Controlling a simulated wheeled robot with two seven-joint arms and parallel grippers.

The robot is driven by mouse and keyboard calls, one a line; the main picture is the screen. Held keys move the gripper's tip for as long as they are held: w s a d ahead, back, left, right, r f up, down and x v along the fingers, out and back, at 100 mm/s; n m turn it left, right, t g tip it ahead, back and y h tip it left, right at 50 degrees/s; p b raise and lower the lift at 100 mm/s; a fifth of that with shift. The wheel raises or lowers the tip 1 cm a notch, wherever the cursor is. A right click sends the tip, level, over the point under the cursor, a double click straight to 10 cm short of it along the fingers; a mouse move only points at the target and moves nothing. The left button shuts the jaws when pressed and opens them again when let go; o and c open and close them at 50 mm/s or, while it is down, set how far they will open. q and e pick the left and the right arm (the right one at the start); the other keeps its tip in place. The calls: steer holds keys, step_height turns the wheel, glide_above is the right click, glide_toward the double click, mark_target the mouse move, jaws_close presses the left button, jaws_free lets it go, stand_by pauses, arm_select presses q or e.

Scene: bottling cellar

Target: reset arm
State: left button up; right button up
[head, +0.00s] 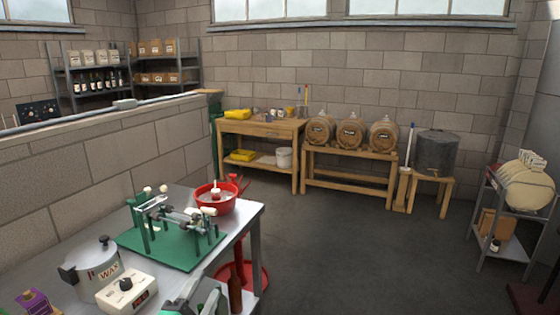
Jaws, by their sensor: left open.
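My left gripper (192,294) shows at the bottom edge, low over the front right of the metal table (85,235). It is open, and I see nothing between its fingers. It is partly cut off by the picture's edge. My right gripper is not in view.
On the table are a green-based bench device (180,250), a red bowl (218,204), a wax pot (98,268) and a white control box (126,291). A brown bottle (235,290) is close right of the gripper. The floor (350,250) to the right is clear.

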arm_select(q)
steer(key=s+a+f+n+g+y, duration=0.35)
steer(key=s+f+n, duration=0.2)
steer(key=f, duration=0.35)
steer(key=s+a+f+n+g+y, duration=0.2)
steer(key=s+a+f+n+g, duration=0.1)
steer(key=s+f+n+g, duration=0.5)
steer(key=s+f+g, duration=0.2)
steer(key=s+f, duration=0.35)
steer(key=s+f+n+g, duration=0.2)
steer(key=s+f+g, duration=0.15)
steer(key=s, duration=0.55)
steer(key=s+d+f+x, duration=0.1)
steer(key=s+x, duration=0.2)
steer(key=x, duration=1.1)
steer(key=s+d+f+x, duration=0.1)
steer(key=s+x, duration=0.2)
steer(key=x, duration=1)
steer(key=s+a+f, duration=0.2)
steer(key=s+f, duration=0.8)
steer(key=s+a+f+g, duration=0.1)
steer(key=s+a+f, duration=0.1)
steer(key=s+f, duration=0.8)
steer(key=shift+a+f+m+g+h, duration=0.2)
steer(key=shift+f+m+g+h, duration=0.2)
steer(key=shift+f, duration=0.2)
